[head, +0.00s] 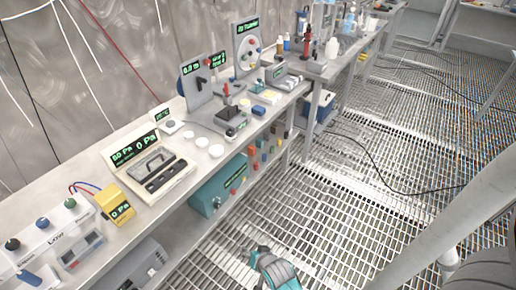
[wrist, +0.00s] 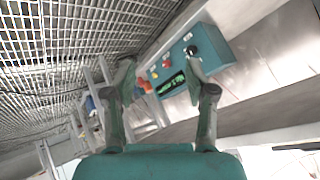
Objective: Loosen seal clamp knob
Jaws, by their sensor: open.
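No knob in view carries a label I can read as the seal clamp, so I cannot tell which one it is. A grey upright panel (head: 197,84) with a dark knob and a green display stands on the bench. The wrist view shows a teal box (wrist: 214,42) with a black knob (wrist: 191,50) and a green display. My gripper (wrist: 161,68) is open and empty. In the head view, my gripper (head: 260,252) is low over the grating, apart from the bench.
The long bench (head: 180,190) holds an open case (head: 152,172), a yellow meter (head: 117,206), white discs (head: 216,151) and a red-handled device (head: 229,120). Open steel grating (head: 320,225) lies right of the bench. A black cable (head: 375,178) crosses it.

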